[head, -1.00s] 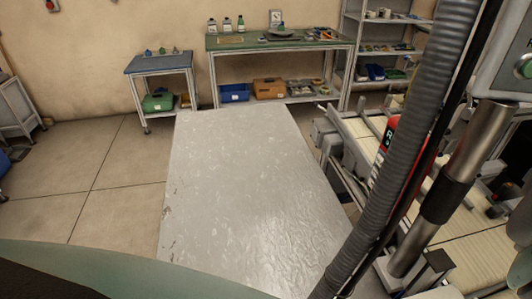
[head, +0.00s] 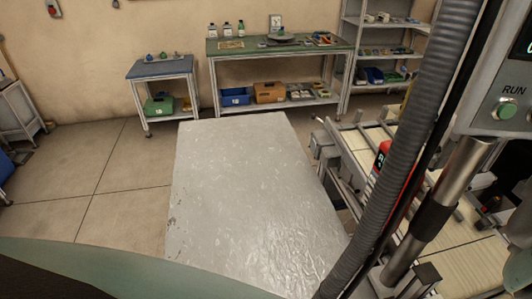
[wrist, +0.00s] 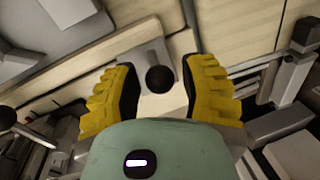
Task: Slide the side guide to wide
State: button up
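In the wrist view my gripper (wrist: 162,68) is open, its two yellow ribbed fingers spread wide. A round black knob (wrist: 160,79) on a grey metal bracket (wrist: 150,52) shows between the fingers, with a gap on each side. The knob may belong to the side guide; I cannot tell for sure. How far the knob is from the fingertips in depth is unclear. In the head view the conveyor (head: 375,140) with its rails is at the right, partly hidden by a dark hose. My gripper is not visible in the head view.
A large grey slab-like surface (head: 240,200) fills the middle of the head view. A control box with a green RUN button (head: 507,109) is at the right. A workbench (head: 275,47) and a small blue-topped table (head: 160,67) stand at the back. Floor at left is clear.

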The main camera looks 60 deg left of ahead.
jog(key=shift+o, duration=1.1)
jog(key=shift+d+r, duration=0.2)
jog(key=shift+r, duration=0.2)
notch_tip(320, 180, up, 2)
jog(key=shift+r, duration=0.1)
notch_tip(320, 180, up, 9)
jog(key=s+d, duration=0.1)
jog(key=shift+d, duration=0.2)
